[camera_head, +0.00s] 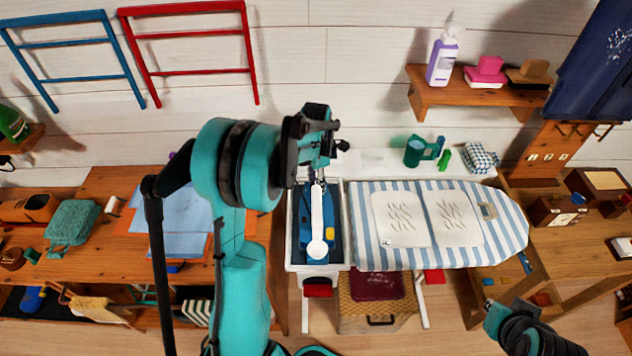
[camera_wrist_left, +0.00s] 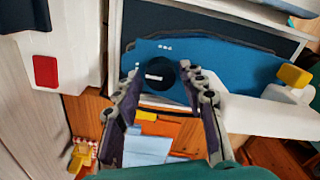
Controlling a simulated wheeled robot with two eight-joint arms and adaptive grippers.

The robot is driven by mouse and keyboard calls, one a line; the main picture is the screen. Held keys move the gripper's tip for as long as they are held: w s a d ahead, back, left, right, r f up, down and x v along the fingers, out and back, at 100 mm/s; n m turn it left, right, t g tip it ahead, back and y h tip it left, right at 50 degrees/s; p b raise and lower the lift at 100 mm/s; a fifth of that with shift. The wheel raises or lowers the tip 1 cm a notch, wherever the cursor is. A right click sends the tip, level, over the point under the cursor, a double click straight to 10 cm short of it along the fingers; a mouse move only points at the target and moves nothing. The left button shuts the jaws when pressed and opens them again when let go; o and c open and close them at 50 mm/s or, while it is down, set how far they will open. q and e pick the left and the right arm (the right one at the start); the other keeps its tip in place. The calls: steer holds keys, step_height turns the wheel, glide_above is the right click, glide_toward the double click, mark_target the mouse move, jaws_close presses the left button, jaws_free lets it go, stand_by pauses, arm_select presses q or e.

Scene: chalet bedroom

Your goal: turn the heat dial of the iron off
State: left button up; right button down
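The iron (camera_head: 307,222) lies in a dark-lined tray (camera_head: 290,258) at the left end of the ironing board. It has a blue body, a long white handle and a yellow part. In the left wrist view its blue body (camera_wrist_left: 235,65) fills the upper middle. A round black dial (camera_wrist_left: 175,84) with a white mark sits on it. My left gripper (camera_head: 318,180) is above the iron's far end. In the wrist view the gripper (camera_wrist_left: 163,74) is open, its fingertips apart on either side of the dial; contact cannot be told. My right gripper is not seen; part of that arm shows at lower right.
The striped ironing board (camera_head: 365,245) extends right of the tray with two pale pads on it. A green cup (camera_head: 413,152) stands behind it. Wooden tables flank both sides. A wall shelf (camera_head: 470,92) holds a purple bottle. A red square (camera_wrist_left: 46,72) shows on the white tray side.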

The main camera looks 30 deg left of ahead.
arm_select(q)
step_height(320, 180, up, 12)
stand_by(0.6)
steer(key=s+d+f+m+t+b, duration=0.1)
steer(key=s+d+m+t, duration=0.2)
steer(key=s+d+m, duration=0.4)
steer(key=s+d+f+m+t+b, duration=0.1)
steer(key=s+d+m+t, duration=0.3)
steer(key=m, duration=1.8)
steer(key=s+d, duration=0.4)
steer(key=s, duration=0.3)
steer(key=shift+s+d+f+b, duration=0.3)
steer(key=shift+s+f+b, duration=0.05)
steer(key=shift+f, duration=0.05)
